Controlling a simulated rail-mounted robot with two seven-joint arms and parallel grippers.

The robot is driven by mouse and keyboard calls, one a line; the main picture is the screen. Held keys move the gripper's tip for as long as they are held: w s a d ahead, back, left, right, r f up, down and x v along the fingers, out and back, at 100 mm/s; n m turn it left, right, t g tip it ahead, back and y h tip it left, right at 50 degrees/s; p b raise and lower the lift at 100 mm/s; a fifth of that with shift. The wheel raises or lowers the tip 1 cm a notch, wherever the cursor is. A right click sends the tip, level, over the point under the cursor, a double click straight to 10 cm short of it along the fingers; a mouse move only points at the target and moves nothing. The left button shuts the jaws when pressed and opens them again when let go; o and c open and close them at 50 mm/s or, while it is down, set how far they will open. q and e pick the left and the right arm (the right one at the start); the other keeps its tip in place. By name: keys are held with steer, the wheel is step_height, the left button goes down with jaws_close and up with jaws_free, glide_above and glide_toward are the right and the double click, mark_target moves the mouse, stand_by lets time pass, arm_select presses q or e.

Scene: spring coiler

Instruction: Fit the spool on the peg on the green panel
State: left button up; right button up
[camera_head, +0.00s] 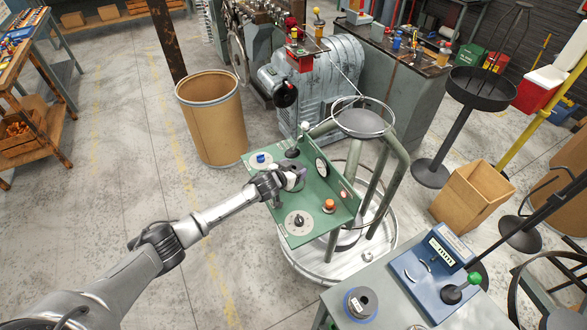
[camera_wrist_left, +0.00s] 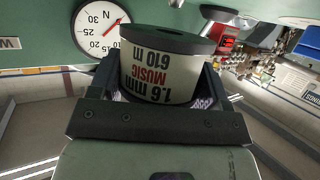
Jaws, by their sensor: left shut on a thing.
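The spool (camera_wrist_left: 160,68) is a cylinder with a dark end flange and a pale label reading "1.6 mm MUSIC 610 m", upside down in the left wrist view. My left gripper (camera_head: 290,179) is shut on it, a finger on each side. The green panel (camera_head: 312,190) stands in the middle of the head view, with the gripper right at its face. In the left wrist view the panel (camera_wrist_left: 180,12) is just beyond the spool. I cannot see the peg, nor tell whether the spool touches the panel. My right gripper is not in view.
A round dial gauge (camera_head: 321,167) is close beside the gripper. The panel also carries an orange button (camera_head: 329,205), a blue knob (camera_head: 261,158) and a round disc (camera_head: 298,222).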

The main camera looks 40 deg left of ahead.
arm_select(q)
steer(key=shift+s+a+f, duration=0.1)
steer(key=shift+s+f, duration=0.1)
steer(key=shift+f, duration=0.3)
steer(key=o, duration=1.1)
steer(key=shift+c, duration=0.2)
steer(key=shift+o, duration=0.8)
steer(key=shift+s, duration=0.1)
steer(key=shift+s+r, duration=0.2)
steer(key=shift+r, duration=0.05)
steer(key=p+v, duration=0.2)
steer(key=v, duration=1.1)
steer(key=shift+r, duration=0.45)
